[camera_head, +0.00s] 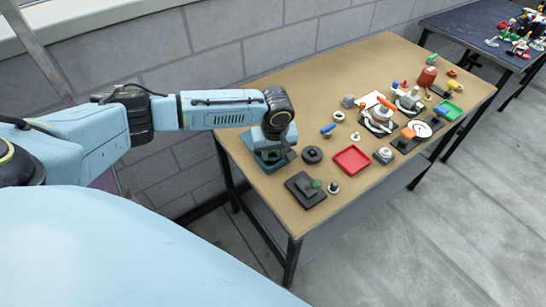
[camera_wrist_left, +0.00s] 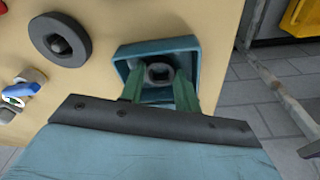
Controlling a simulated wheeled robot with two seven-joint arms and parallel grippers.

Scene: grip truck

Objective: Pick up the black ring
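A thick black ring (camera_head: 312,155) lies flat on the tan table, just right of my left gripper (camera_head: 272,152) in the head view. In the left wrist view the ring (camera_wrist_left: 60,38) is at the upper left, with a dark round centre. The green fingers of my left gripper (camera_wrist_left: 159,80) are apart and point down into a teal square tray (camera_wrist_left: 125,64). A small dark grey ring-shaped piece (camera_wrist_left: 159,72) sits in the tray, seen between the fingertips; contact cannot be told. My right gripper is not in view.
Several small objects crowd the table's right half. A grey brick wall (camera_head: 150,60) is behind.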

